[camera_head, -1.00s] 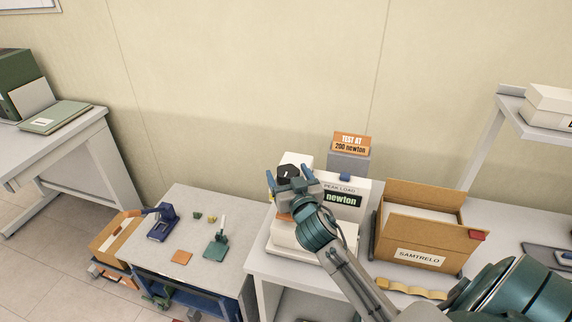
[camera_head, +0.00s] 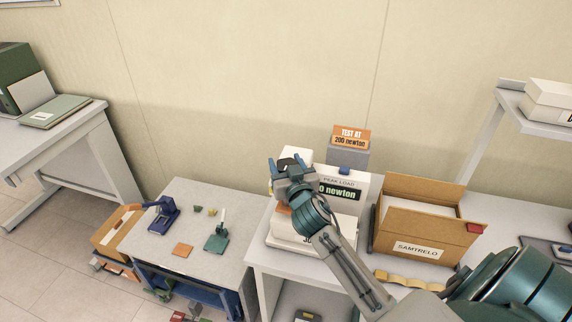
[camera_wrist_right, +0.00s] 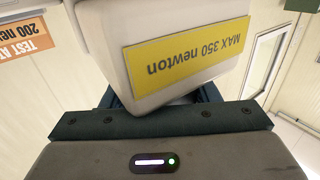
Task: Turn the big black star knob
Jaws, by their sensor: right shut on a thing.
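The black star knob (camera_head: 297,152) is on the white test machine (camera_head: 354,180) and is mostly hidden behind my right gripper (camera_head: 292,164) in the head view. My right gripper is shut on the knob, with its fingers at either side. The machine carries the words "PEAK LOAD" and a dark display (camera_head: 340,192) that shows "0 newton" in green, its left part covered by my gripper. In the right wrist view, a white machine part with a yellow "MAX 350 newton" label (camera_wrist_right: 187,55) hangs upside down above the gripper body; the knob is hidden there. My left gripper is not in view.
An orange sign (camera_head: 351,138) reading "TEST AT 200 newton" stands behind the machine. An open cardboard box (camera_head: 418,247) stands close to its right. A lower grey table (camera_head: 193,253) with small tools stands at the left.

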